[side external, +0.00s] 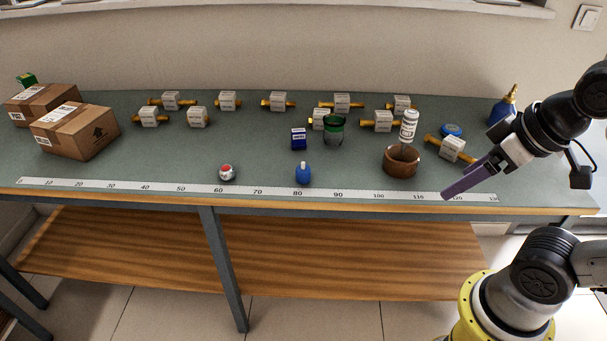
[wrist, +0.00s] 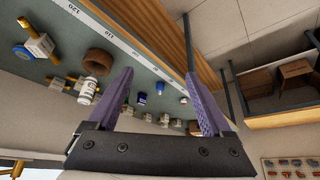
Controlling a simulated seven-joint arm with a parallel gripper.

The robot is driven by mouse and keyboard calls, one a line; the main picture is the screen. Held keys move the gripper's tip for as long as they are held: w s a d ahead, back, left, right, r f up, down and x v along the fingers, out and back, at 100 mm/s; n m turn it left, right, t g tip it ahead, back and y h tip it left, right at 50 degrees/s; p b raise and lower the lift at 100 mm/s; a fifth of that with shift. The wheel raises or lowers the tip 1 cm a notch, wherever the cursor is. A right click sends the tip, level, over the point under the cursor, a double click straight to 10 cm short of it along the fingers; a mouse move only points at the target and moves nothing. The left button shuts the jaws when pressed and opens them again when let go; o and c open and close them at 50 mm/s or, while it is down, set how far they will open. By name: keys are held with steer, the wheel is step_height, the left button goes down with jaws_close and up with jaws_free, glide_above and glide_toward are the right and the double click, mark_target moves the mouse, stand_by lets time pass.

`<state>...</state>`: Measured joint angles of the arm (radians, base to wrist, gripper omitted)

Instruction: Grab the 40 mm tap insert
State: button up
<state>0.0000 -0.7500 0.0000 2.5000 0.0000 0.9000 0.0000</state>
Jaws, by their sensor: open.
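Several brass tap inserts, each with a white printed label block, lie on the green bench. They differ in length. One row has inserts at the left (side external: 148,117), (side external: 197,117) and right (side external: 380,121); behind are others (side external: 228,101), (side external: 278,102), (side external: 342,103). The nearest to my gripper (side external: 452,148) lies at the right and also shows in the wrist view (wrist: 40,47). The labels are too small to read, so I cannot tell which is 40 mm. My gripper (side external: 447,194) is open and empty, its purple fingers above the bench's front right edge.
A brown ring-shaped bowl (side external: 401,164), white bottle (side external: 409,126), green cup (side external: 334,130), dark blue box (side external: 299,139), blue bottle (side external: 303,173) and red-topped item (side external: 227,173) stand around. Cardboard boxes (side external: 75,131) fill the left. A ruler strip (side external: 200,189) runs along the front edge.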

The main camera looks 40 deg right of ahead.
steer(key=w+r+m, duration=0.7)
steer(key=r+m, duration=0.2)
steer(key=m+g, duration=0.5)
steer(key=m, duration=0.4)
glide_above(304, 169)
step_height(304, 169, down, 9)
steer(key=shift+g, duration=0.3)
steer(key=f, duration=0.9)
steer(key=w+f, duration=0.1)
steer(key=f, duration=0.3)
steer(key=shift+d+f, duration=0.3)
steer(key=shift+s+a+f, duration=0.1)
steer(key=shift+s+f, duration=0.05)
steer(key=shift+f, duration=1.4)
steer(key=shift+s+a+f, duration=0.1)
steer(key=shift+f, duration=1.4)
jaws_close()
